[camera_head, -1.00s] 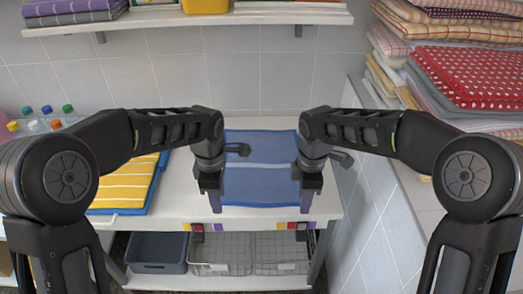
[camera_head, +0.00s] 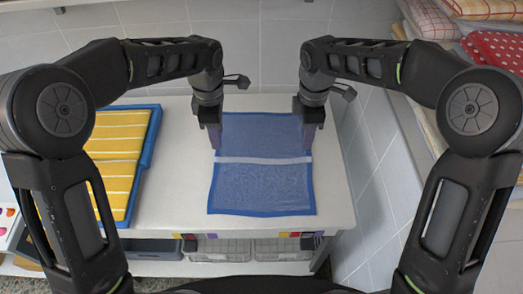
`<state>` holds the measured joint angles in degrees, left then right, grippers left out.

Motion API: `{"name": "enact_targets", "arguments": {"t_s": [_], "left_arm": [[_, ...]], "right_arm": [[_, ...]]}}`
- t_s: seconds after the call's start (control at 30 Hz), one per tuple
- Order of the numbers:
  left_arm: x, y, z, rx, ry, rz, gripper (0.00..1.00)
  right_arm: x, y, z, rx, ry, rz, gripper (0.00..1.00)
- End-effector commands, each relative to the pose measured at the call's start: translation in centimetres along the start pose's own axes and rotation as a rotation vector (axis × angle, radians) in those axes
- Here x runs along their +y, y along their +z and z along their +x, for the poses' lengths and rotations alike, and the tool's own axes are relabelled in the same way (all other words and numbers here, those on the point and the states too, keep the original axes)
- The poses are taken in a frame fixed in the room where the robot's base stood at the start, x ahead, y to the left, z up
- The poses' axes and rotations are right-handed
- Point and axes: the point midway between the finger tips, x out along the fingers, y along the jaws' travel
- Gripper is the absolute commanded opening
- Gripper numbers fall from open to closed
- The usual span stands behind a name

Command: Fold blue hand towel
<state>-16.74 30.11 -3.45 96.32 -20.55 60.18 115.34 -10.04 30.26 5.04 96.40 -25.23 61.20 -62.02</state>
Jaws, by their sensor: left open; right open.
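The blue hand towel (camera_head: 262,186) lies spread on the white table, with a pale stripe across its middle and a darker blue border. My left gripper (camera_head: 214,146) is open, pointing down at the towel's left edge, just beyond the stripe. My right gripper (camera_head: 308,146) is open, pointing down at the right edge at about the same depth. I cannot tell whether the fingertips touch the cloth. The near half of the towel is fully visible and looks flat. The grippers cover small parts of the far half's side edges.
A yellow striped towel (camera_head: 113,160) lies in a blue tray (camera_head: 152,150) to the left on the table (camera_head: 180,200). Stacked folded cloths (camera_head: 490,50) stand at the right, near the tiled wall. Bare table lies between the tray and the blue towel. Grey baskets (camera_head: 220,250) sit below.

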Motion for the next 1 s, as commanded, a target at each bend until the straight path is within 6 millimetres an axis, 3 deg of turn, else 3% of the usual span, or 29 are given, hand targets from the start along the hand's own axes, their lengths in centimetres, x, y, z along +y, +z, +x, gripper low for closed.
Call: {"name": "enact_targets", "arguments": {"t_s": [0.27,0.8,1.0], "left_arm": [[0.0,0.0,0.5,0.000,-0.001,0.000,0.42],[0.0,0.0,7.3,0.000,-0.002,0.000,0.42],[0.0,0.0,8.0,0.000,0.000,0.000,0.42]], "right_arm": [[0.0,0.0,0.5,0.000,-0.001,0.000,0.42],[0.0,0.0,7.3,0.000,-0.001,0.001,0.42],[0.0,0.0,8.0,0.000,0.001,0.001,0.42]]}}
